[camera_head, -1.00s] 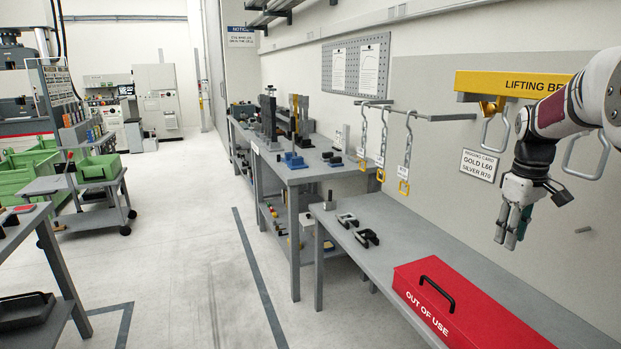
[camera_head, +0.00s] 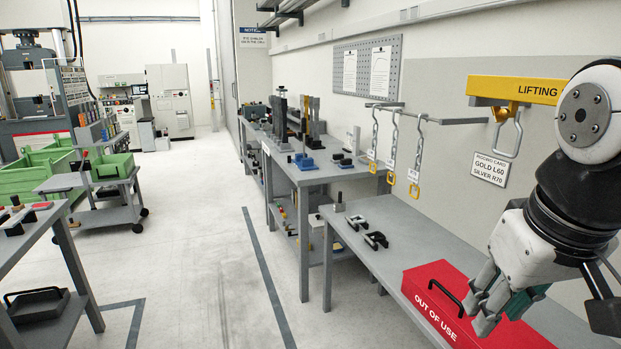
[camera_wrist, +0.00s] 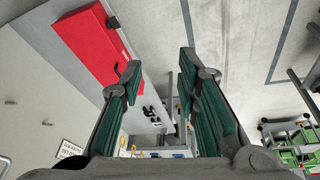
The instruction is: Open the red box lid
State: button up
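The red box (camera_head: 432,302) marked "OUT OF USE" sits on the grey bench at the lower right, its lid down. A black arched handle (camera_head: 446,297) stands on the lid. My gripper (camera_head: 490,312) is in front of the right part of the box in the head view and hides some of it. In the wrist view the red box (camera_wrist: 88,42) lies at upper left, beyond the left finger, with its handle (camera_wrist: 117,69) close to that finger's outline. My gripper (camera_wrist: 160,70) has its two green-padded fingers wide apart, with nothing between them.
The grey bench (camera_head: 345,240) carries black clamps (camera_head: 365,230) left of the box. Hooks and chains (camera_head: 415,160) hang on the wall rail behind. A yellow lifting beam (camera_head: 515,90) is above.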

jog(key=s+a+f, duration=0.2)
jog(key=s, duration=0.3)
jog(key=shift+s+f+m+t, duration=0.3)
jog(key=shift+s+f, duration=0.05)
jog(key=shift+s+a+f, duration=0.15)
jog(key=shift+s+f, duration=0.05)
jog(key=shift+s, duration=0.05)
jog(key=c, duration=0.4)
jog(key=shift+w+f, duration=0.1)
jog(key=shift+w, duration=0.05)
grip_shut()
jog(key=w+d+f+n+g+h+b, duration=0.1)
jog(key=w+d+f+n+h, duration=0.2)
jog(key=w, duration=0.4)
jog(key=w+d+f+n+b, duration=0.1)
jog(key=w+d+n, duration=0.1)
jog(key=w+n, duration=0.4)
jog(key=w+d+f+n+g+h+b, duration=0.1)
jog(key=w+d+n+h, duration=0.15)
jog(key=w, duration=0.55)
jog(key=n+b, duration=0.3)
jog(key=n, duration=0.8)
send_near(442, 306)
jog(key=shift+m+h, duration=0.25)
jog(key=shift+h, duration=0.2)
jog(key=x, duration=0.6)
jog(key=shift+a+f, duration=0.2)
jog(key=shift+f, duration=0.2)
